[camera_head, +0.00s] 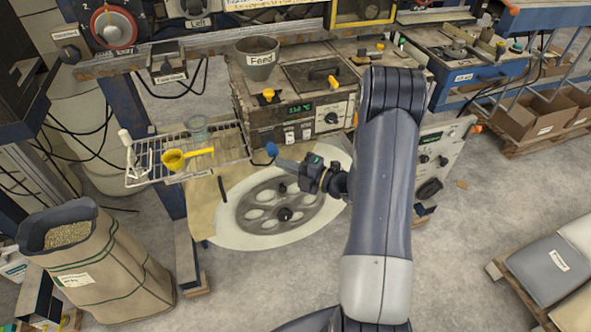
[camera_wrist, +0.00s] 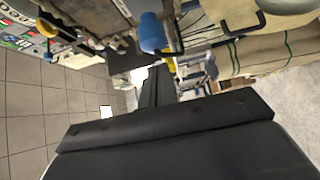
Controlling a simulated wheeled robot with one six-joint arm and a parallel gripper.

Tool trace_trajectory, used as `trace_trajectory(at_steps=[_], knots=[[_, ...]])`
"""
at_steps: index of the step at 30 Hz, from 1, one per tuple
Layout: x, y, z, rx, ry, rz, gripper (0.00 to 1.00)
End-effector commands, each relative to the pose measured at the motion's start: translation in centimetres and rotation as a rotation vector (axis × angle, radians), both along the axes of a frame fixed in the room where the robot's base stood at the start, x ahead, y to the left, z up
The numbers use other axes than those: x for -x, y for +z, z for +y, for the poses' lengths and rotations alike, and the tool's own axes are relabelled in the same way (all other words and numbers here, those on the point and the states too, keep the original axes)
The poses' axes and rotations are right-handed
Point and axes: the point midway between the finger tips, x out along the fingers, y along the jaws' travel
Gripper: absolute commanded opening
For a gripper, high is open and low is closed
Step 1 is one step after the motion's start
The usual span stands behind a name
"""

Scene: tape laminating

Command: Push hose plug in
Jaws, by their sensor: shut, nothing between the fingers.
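A blue rounded plug-like piece (camera_head: 271,149) shows at the front of the control machine, beside the right end of the wire rack. I take it for the hose plug, but its seat is not clear. A blue piece (camera_wrist: 152,33) also shows at the top of the wrist view, apart from the dark gripper parts there. My gripper (camera_head: 303,170) is just right of and below the blue piece in the head view. It is shut and empty. Whether it touches the piece cannot be told. A pale grey length lies between them, its nature unclear.
The machine (camera_head: 292,132) with a Feed cup (camera_head: 257,58) stands behind my gripper. A sack (camera_head: 95,265) stands at front left.

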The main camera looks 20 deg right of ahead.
Motion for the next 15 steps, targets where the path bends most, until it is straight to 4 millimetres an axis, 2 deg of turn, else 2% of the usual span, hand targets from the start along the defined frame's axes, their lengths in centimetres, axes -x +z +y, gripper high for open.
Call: trace_trajectory(at_steps=[6, 15], knots=[[-1.4, 0.0, 0.0, -0.001, 0.000, -0.001, 0.00], [-1.5, 0.0, 0.0, 0.000, 0.000, 0.000, 0.00]])
